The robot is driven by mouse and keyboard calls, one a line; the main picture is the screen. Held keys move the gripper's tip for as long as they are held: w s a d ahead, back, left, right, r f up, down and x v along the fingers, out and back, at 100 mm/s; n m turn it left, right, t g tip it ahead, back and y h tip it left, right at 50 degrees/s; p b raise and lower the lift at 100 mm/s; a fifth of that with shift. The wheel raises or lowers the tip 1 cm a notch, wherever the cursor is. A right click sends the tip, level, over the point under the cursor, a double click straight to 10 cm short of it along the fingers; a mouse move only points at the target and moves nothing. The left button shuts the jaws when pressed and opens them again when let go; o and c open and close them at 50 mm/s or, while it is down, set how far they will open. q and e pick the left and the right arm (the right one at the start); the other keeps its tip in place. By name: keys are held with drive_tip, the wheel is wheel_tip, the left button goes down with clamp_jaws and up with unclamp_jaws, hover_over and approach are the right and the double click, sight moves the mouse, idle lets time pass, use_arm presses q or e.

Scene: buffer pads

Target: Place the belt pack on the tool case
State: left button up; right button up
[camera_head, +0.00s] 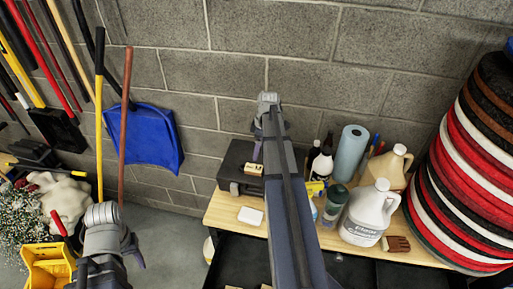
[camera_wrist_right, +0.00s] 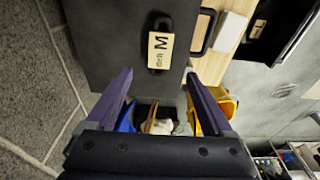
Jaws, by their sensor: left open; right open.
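The black tool case (camera_head: 236,158) stands on the left end of the wooden bench against the wall; its dark lid (camera_wrist_right: 105,35) fills the upper left of the right wrist view. The small black belt pack with a tan "Belt M" label (camera_wrist_right: 160,50) lies on the case; in the head view its tan label (camera_head: 253,169) shows near the case's right front. My right gripper (camera_wrist_right: 158,76) is open and empty, its two fingers apart just short of the pack. My right arm hides its fingers in the head view. My left gripper (camera_head: 104,226) is open and empty at lower left, away from the bench.
A white card (camera_head: 250,215) lies on the bench (camera_head: 222,213) in front of the case. Bottles, a blue roll (camera_head: 350,155) and a white jug (camera_head: 370,212) crowd the right side. Stacked round pads (camera_head: 465,165) stand far right. A yellow bucket (camera_head: 47,262) is at lower left.

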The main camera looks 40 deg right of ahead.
drive_tip(key=shift+s+r+p, duration=0.1)
drive_tip(key=shift+r+p, duration=0.25)
drive_tip(key=shift+r, duration=0.4)
drive_tip(key=s+a+m+g+h, duration=0.1)
drive_tip(key=s+a, duration=0.1)
drive_tip(key=a, duration=1.4)
drive_tip(key=s+a+m+g, duration=0.1)
drive_tip(key=s+a, duration=0.2)
drive_tip(key=a, duration=1.3)
drive_tip(key=s+a+m+h, duration=0.1)
drive_tip(key=s+a+m, duration=0.1)
drive_tip(key=s+a, duration=0.6)
drive_tip(key=a, duration=0.3)
drive_tip(key=shift+s+a, duration=0.3)
drive_tip(key=shift+a, duration=0.05)
drive_tip(key=shift+f, duration=0.15)
